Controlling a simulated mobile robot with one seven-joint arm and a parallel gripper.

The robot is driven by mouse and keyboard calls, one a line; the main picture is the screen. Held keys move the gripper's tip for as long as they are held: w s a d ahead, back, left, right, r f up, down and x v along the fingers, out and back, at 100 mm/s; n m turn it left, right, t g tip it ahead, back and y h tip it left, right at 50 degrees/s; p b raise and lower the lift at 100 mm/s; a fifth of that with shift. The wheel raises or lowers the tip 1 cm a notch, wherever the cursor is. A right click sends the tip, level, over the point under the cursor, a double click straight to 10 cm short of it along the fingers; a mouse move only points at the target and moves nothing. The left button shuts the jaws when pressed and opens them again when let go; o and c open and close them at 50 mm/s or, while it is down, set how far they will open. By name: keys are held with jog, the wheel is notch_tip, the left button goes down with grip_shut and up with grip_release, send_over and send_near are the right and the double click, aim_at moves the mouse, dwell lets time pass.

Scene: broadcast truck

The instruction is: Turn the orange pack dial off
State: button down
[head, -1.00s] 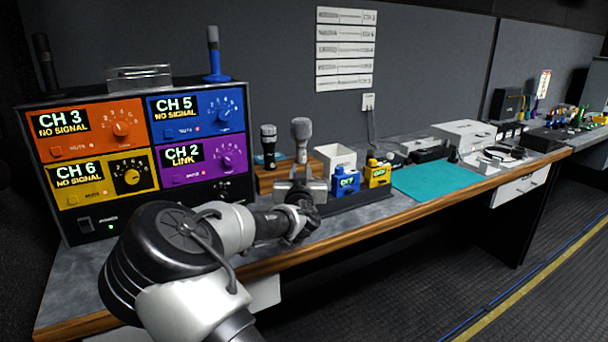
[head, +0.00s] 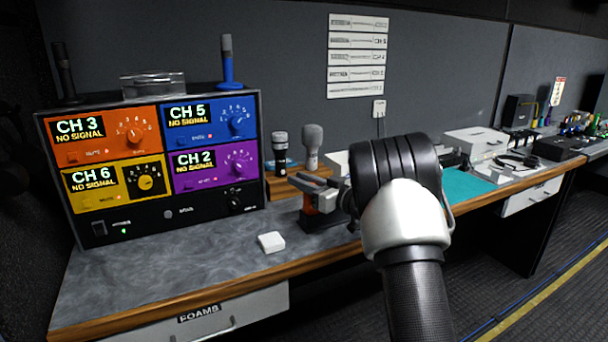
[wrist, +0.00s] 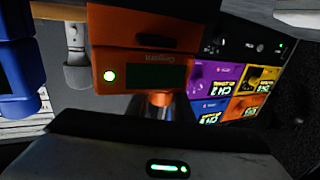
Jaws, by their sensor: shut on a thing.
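The orange pack (head: 310,213) shows as a small orange patch under my gripper (head: 318,186) in the head view, above the counter's right part. In the wrist view the orange pack (wrist: 138,40) is close, with a lit green light and a dark green screen without readable figures. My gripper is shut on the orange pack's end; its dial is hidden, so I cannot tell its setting. On the receiver rack (head: 160,218), the purple CH 2 panel (head: 212,182) reads NO SIGNAL.
Two microphones stand in a wooden holder (head: 285,186) behind my gripper. A blue pack (wrist: 15,70) is beside the orange one in the wrist view. A white block (head: 271,242) lies on the counter (head: 170,260), whose front left is clear. My arm hides the counter's middle.

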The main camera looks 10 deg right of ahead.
jog(key=g+y, duration=0.1)
jog(key=n+p, duration=0.1)
jog(key=n+g+y, duration=0.1)
jog(key=shift+s+a+f+g+y+p, duration=0.15)
jog(key=shift+s+a+g+y+p, duration=0.1)
jog(key=shift+a+g+y+p, duration=0.1)
jog(key=shift+f+n, duration=0.1)
jog(key=shift+n, duration=0.2)
jog(key=c, duration=1.6)
grip_release()
jog(key=shift+o, duration=0.2)
jog(key=shift+d, duration=0.1)
jog(key=p+v, duration=0.2)
jog(key=v, duration=1.5)
